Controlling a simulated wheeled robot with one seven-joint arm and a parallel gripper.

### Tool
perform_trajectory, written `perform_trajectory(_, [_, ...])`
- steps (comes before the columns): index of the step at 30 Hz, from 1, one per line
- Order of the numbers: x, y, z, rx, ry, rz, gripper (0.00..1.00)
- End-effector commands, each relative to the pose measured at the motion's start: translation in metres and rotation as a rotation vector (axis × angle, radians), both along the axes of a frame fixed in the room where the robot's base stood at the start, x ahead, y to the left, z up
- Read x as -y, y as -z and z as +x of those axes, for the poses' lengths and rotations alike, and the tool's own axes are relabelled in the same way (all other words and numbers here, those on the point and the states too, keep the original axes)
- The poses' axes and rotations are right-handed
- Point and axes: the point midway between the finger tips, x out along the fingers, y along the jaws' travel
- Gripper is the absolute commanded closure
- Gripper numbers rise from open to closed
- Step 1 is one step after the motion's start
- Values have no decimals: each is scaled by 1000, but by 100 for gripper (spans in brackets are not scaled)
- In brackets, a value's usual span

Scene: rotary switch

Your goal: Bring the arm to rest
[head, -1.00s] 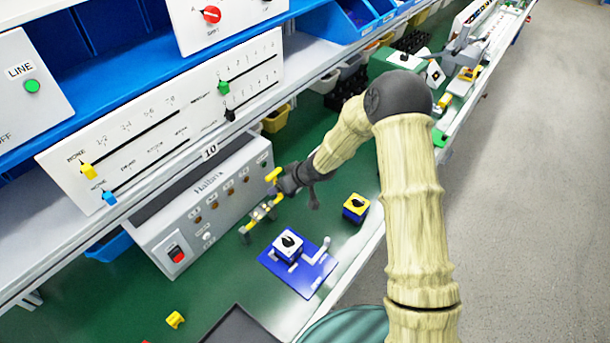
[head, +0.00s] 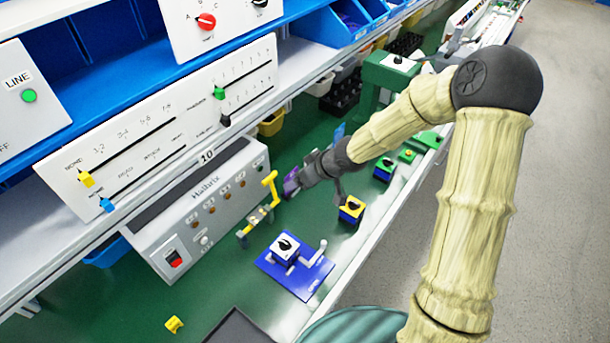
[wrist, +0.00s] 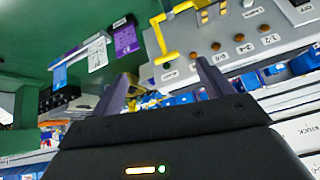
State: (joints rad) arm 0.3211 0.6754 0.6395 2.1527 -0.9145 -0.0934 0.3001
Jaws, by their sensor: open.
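My gripper (head: 290,186) is above the green bench top, just right of the yellow handle (head: 271,188) on the grey Hallbrix box (head: 205,210). In the wrist view my gripper (wrist: 165,80) has its two dark fingers spread wide with nothing between them. The yellow handle (wrist: 157,35) shows beyond the fingers there, and I see no contact. The rotary switch with a white top (head: 285,246) stands on a blue plate (head: 308,277), below and apart from the gripper. A yellow-topped rotary switch (head: 351,208) stands just below my forearm.
A shelf with a white slider panel (head: 75,185) overhangs the bench at left. A green machine (head: 390,72) stands further back. A small yellow part (head: 174,324) lies at the front left. A dark tray (head: 238,328) is at the front edge. The aisle floor (head: 570,200) at right is clear.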

Motion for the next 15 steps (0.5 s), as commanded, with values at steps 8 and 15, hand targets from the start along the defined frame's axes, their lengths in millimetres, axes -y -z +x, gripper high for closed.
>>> perform_trajectory(8, [0,0,0,0,0,0,21])
perform_trajectory(15, [4,0,-2,-6,10,-16,21])
